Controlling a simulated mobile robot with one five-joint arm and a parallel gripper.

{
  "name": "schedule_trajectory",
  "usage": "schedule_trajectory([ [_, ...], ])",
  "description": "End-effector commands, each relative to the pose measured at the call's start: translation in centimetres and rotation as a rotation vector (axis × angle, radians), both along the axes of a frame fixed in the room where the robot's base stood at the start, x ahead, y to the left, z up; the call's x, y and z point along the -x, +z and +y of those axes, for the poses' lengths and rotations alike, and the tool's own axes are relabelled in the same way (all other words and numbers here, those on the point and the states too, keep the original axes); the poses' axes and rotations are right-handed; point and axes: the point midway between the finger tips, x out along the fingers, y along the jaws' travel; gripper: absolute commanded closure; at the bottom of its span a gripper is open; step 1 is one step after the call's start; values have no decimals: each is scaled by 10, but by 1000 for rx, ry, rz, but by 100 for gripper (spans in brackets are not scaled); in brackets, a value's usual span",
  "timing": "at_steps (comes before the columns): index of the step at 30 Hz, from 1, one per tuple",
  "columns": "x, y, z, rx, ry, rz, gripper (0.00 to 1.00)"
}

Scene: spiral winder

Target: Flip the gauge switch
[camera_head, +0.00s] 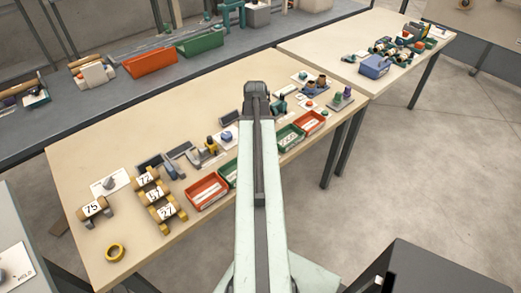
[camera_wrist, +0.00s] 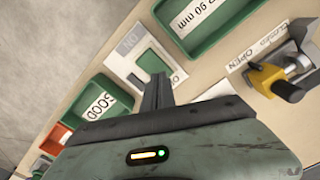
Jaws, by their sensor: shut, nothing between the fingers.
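A white plate (camera_wrist: 121,66) with a green rocker-like piece (camera_wrist: 151,63) lies on the table in the wrist view, with faint lettering on it. It looks like a switch, but I cannot tell for certain that it is the gauge switch. My gripper (camera_wrist: 157,92) is shut and empty, its dark fingertips at or just over the plate's near edge beside the green piece. I cannot tell whether they touch. In the head view my arm hides this plate, and the fingers are hidden too.
A green tray (camera_wrist: 163,33) marked "90 mm" and a green "GOOD" tray (camera_wrist: 83,90) flank the plate. A yellow-and-metal device (camera_wrist: 270,79) stands at right by an "OPEN" label. In the head view, a red tray (camera_head: 189,202) and numbered rolls (camera_head: 152,194) stand left of my arm.

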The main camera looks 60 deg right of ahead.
Motion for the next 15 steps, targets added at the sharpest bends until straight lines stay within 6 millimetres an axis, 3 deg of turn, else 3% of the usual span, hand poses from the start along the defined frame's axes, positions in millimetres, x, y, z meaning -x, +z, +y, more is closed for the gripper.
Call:
schedule_trajectory([
  [1,0,11,0,0,0,0,100],
  [15,0,54,0,0,0,0,100],
])
